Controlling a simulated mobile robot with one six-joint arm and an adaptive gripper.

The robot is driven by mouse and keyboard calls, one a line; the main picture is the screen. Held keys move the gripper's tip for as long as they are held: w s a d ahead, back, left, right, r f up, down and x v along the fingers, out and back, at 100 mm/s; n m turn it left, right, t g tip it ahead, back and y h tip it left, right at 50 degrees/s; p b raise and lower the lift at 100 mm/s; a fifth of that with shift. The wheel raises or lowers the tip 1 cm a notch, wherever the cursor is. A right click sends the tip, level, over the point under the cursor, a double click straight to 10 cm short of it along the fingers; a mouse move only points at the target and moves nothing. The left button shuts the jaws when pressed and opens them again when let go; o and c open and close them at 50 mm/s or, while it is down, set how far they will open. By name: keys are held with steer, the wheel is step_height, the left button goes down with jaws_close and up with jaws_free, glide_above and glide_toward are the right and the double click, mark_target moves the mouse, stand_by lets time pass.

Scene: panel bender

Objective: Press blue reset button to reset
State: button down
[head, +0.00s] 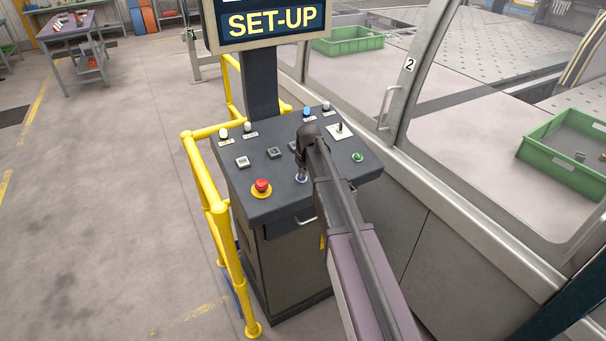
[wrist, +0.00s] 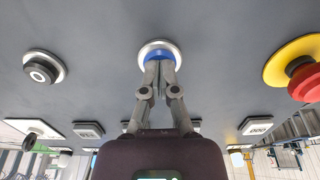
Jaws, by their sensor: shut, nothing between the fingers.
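The blue button (wrist: 157,49) with a silver ring is on the dark panel in the wrist view. My gripper (wrist: 159,72) is shut and empty, with its fingertips over the button, covering part of it. I cannot tell whether they touch it or whether it is pressed in. In the head view my gripper (head: 301,176) is at the front middle of the control console (head: 275,208), right of the red emergency stop. Another blue-topped control (head: 307,112) stands at the back of the panel.
The red emergency stop (head: 262,187) on its yellow base is close by, also in the wrist view (wrist: 305,82). A round dark control (wrist: 41,69) is on the other side. A yellow rail (head: 205,190) borders the console's left; glazed machine doors (head: 410,65) stand right.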

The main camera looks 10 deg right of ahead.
steer(key=shift+f, duration=0.45)
steer(key=shift+s+b, duration=0.2)
steer(key=shift+b, duration=0.2)
steer(key=shift+s, duration=0.1)
steer(key=shift+r+p, duration=0.2)
steer(key=shift+p, duration=0.15)
steer(key=shift+p+v, duration=0.8)
steer(key=shift+p, duration=0.1)
steer(key=p+v, duration=1.2)
steer(key=shift+w+r, duration=0.15)
steer(key=shift+w, duration=0.05)
steer(key=s+f+m+b, duration=0.1)
steer(key=s+f+b, duration=0.4)
steer(key=s, duration=0.4)
steer(key=s+f+m+g+b, duration=0.1)
steer(key=s+f+b, duration=0.5)
steer(key=s+f, duration=0.1)
steer(key=s+f+m+g+b, duration=0.1)
steer(key=s+f+b, duration=0.5)
steer(key=s, duration=0.4)
steer(key=shift+s+a+m+h, duration=0.3)
steer(key=shift+s+h, duration=0.05)
steer(key=shift+h, duration=0.05)
